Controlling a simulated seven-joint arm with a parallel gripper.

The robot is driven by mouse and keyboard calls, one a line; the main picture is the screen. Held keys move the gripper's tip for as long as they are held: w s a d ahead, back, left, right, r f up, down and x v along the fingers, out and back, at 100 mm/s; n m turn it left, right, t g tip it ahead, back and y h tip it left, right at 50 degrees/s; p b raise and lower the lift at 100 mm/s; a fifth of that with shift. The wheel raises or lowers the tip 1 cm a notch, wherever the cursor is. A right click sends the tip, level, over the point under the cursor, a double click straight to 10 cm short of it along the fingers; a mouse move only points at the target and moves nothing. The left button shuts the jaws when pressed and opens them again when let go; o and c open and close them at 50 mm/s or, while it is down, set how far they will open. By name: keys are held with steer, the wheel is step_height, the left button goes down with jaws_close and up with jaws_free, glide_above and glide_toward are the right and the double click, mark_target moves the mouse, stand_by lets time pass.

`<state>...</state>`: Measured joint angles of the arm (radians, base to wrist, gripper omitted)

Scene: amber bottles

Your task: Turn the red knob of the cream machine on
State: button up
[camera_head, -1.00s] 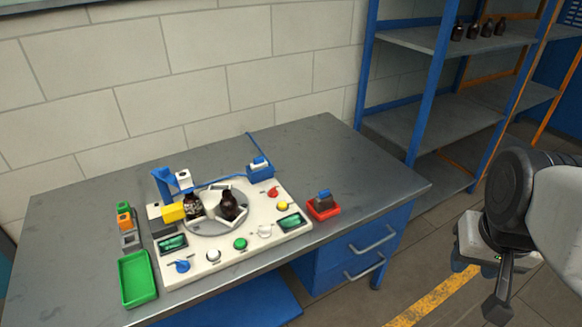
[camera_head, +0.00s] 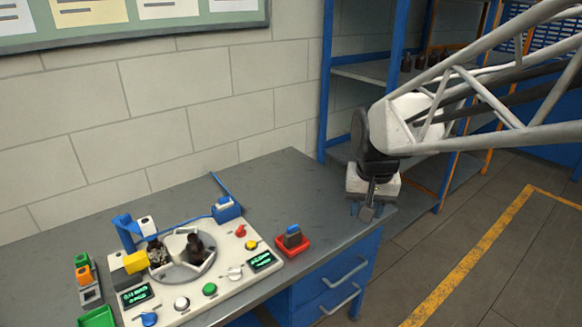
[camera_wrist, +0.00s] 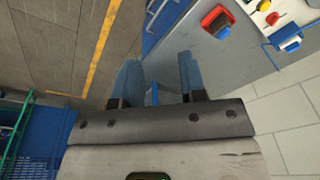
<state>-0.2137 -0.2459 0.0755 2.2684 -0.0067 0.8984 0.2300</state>
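The cream machine (camera_head: 222,275) sits on the grey table at the left of the head view. Its red knob (camera_head: 240,231) is near its right back corner, and also shows in the wrist view (camera_wrist: 272,18) at the upper right. The knob's exact angle is too small to tell. My gripper (camera_head: 366,212) hangs beyond the table's right end, right of the machine and well apart from the knob. In the wrist view my gripper's (camera_wrist: 158,75) two blue fingers are apart with nothing between them.
A red tray (camera_head: 292,246) with a blue-topped block stands between the machine and my gripper. A blue shelf frame (camera_head: 326,80) stands behind.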

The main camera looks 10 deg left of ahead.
steer(key=w+a+f, duration=0.3)
steer(key=w+a, duration=0.5)
steer(key=g, duration=0.2)
glide_above(240, 228)
steer(key=f, duration=1.6)
steer(key=shift+d+f, duration=0.25)
steer(key=shift+f, duration=0.15)
steer(key=shift+a+f, duration=0.2)
steer(key=shift+a, duration=0.05)
steer(key=shift+f, duration=0.1)
steer(key=shift+f, duration=3.8)
jaws_close()
